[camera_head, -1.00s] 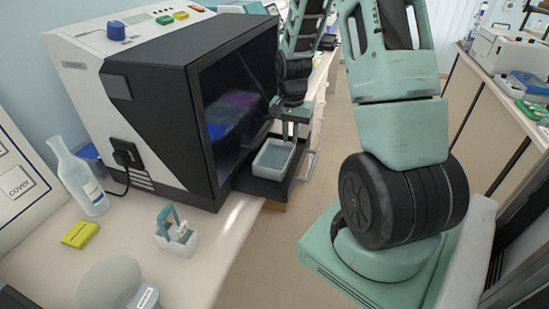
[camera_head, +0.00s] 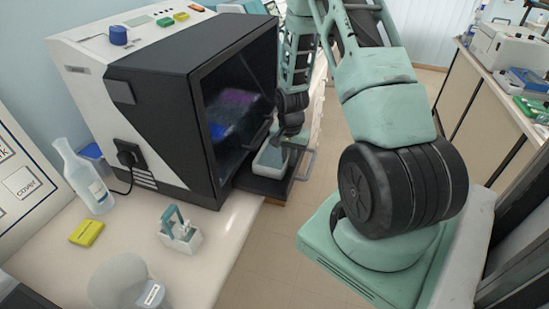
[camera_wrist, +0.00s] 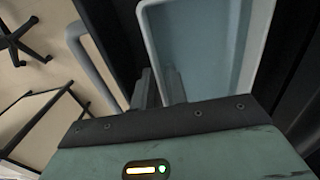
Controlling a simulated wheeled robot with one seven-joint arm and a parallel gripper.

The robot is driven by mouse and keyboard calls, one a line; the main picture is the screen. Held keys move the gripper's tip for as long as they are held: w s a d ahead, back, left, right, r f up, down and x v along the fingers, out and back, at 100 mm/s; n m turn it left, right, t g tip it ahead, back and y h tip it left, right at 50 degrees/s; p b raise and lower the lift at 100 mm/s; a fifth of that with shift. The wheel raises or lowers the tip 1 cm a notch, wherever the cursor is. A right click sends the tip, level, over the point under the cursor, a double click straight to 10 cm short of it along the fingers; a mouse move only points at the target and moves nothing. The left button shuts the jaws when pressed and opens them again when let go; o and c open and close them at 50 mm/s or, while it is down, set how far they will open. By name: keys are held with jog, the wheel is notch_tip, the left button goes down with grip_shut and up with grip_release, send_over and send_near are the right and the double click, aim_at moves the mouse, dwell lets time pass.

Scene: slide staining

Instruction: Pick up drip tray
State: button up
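The drip tray is a shallow, pale tray with a bluish inside (camera_head: 268,160). It sits on the dark shelf at the open front of the black and white machine. In the wrist view the drip tray (camera_wrist: 205,35) fills the upper middle. My gripper (camera_wrist: 160,86) is at its left wall, with one grey finger on each side of the wall line. The fingers are close together, but whether they press on the wall is not clear. In the head view my gripper (camera_head: 290,136) is low over the tray's right side and hides part of it.
The machine (camera_head: 170,95) stands left of the tray. A metal handle bar (camera_head: 305,165) runs beside the shelf. A bottle (camera_head: 85,180), a yellow block (camera_head: 87,232) and a small white rack (camera_head: 180,238) are on the near bench. Open floor lies to the right.

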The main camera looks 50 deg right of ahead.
grip_shut()
jog(key=shift+r, duration=0.1)
